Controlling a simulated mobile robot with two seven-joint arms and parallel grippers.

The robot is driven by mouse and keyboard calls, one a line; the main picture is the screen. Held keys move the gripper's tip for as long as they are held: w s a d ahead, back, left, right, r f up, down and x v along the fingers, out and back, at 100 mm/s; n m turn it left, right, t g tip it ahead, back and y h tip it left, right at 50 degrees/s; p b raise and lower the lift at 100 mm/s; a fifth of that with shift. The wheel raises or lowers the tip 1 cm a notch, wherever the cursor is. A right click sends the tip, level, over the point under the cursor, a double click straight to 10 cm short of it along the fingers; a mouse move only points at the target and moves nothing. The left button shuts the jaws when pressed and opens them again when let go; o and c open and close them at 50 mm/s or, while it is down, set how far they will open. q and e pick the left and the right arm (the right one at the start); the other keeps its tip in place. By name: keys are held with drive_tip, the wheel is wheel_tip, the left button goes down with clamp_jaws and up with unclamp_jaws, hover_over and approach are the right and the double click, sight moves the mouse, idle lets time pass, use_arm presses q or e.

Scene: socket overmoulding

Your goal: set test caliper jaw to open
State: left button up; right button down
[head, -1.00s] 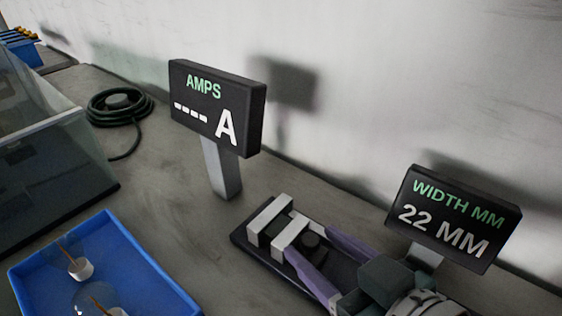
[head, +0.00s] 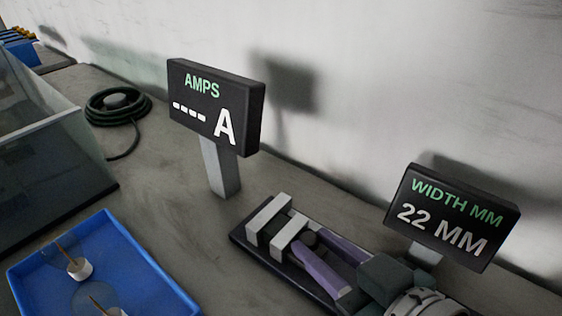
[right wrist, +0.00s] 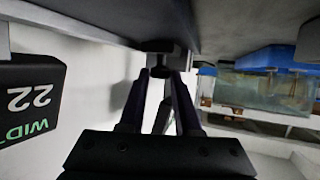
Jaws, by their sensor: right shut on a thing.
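The test caliper lies on a dark base plate (head: 244,240) in the lower middle of the head view. It has two pale jaw bars, a far-left one (head: 268,213) and a nearer one (head: 288,230), with a dark gap between them. My right gripper (head: 312,243) has purple fingers and is shut on the small dark knob beside the nearer bar. The fingers partly hide the knob. In the right wrist view the fingers (right wrist: 161,80) meet around it. The width display (head: 452,216) reads 22 MM. My left gripper is not in view.
An AMPS display (head: 215,105) showing dashes stands on a post behind the caliper. A blue tray (head: 150,272) with small white-based parts is at lower left. A coiled dark cable (head: 118,105) and a clear-walled box (head: 45,150) are farther left. The wall is behind.

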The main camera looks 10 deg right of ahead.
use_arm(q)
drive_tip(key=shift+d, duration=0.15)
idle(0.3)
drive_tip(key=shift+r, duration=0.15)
use_arm(e)
drive_tip(key=shift+s+d+r, duration=0.1)
drive_tip(key=shift+s, duration=0.05)
drive_tip(key=s+d, duration=0.1)
drive_tip(key=s, duration=0.1)
drive_tip(key=s+d+p, duration=0.1)
drive_tip(key=s+d, duration=0.1)
drive_tip(key=shift+s+d, duration=0.15)
drive_tip(key=shift+d, duration=0.05)
drive_tip(key=shift+s+d+p, duration=0.1)
drive_tip(key=shift+p, duration=0.2)
drive_tip(key=c, duration=1)
unclamp_jaws()
drive_tip(key=shift+o, duration=0.6)
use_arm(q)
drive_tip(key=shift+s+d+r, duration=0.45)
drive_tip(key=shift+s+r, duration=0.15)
use_arm(e)
drive_tip(key=shift+o, duration=1.3)
